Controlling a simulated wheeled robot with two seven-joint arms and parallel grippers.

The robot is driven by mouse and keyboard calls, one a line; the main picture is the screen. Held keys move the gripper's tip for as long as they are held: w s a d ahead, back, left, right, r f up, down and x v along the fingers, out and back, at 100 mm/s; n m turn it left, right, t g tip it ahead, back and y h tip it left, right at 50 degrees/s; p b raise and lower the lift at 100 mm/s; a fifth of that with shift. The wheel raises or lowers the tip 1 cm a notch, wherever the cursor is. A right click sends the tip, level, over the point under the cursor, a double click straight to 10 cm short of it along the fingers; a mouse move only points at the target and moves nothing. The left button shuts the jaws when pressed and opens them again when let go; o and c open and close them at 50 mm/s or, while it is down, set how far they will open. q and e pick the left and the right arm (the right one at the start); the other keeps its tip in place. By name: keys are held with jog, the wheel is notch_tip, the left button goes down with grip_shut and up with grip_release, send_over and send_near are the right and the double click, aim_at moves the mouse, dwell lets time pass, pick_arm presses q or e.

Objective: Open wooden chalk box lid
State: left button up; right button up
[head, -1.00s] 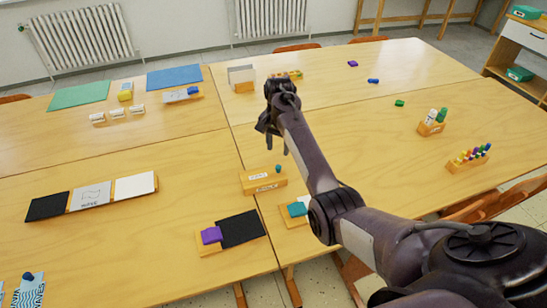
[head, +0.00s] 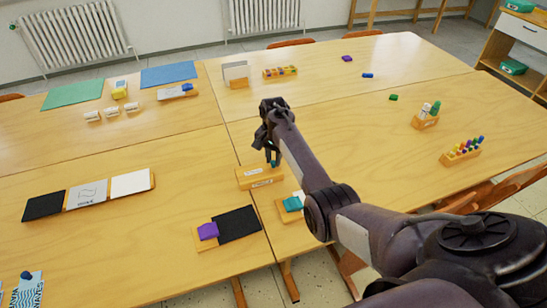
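The wooden chalk box (head: 258,179) is a small, light wood block-shaped box with pale labels. It stands on the table near the seam, at the middle of the head view. A small blue-teal knob (head: 275,163) shows at its top right. The lid looks closed. My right gripper (head: 270,155) points down just above the box, with its fingertips at or close to the knob. It is too small and dark to tell whether the fingers touch or grip the knob. My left gripper is not in view.
A teal block on a wooden holder (head: 287,212) lies close in front of the box, partly behind my arm. A purple block (head: 208,231) and black pad (head: 238,224) lie front left. A wooden card holder (head: 238,83) stands behind. The table left of the box is clear.

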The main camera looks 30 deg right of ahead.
aim_at(256, 171)
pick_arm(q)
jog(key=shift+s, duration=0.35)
pick_arm(e)
grip_shut()
jog(key=a, duration=0.2)
jog(key=w+a, duration=0.1)
jog(key=a, duration=0.1)
jog(key=a+p, duration=0.1)
jog(key=shift+w+a+r, duration=0.1)
jog(key=shift+w+a, duration=0.15)
jog(key=shift+a, duration=0.15)
jog(key=a, duration=0.2)
jog(key=w+a, duration=0.1)
jog(key=a, duration=0.2)
jog(key=w+a, duration=0.1)
jog(key=a, duration=0.2)
jog(key=shift+b, duration=0.3)
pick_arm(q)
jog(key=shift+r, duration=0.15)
pick_arm(e)
jog(key=o, duration=0.5)
grip_release()
notch_tip(256, 171, up, 8)
jog(key=shift+f, duration=0.2)
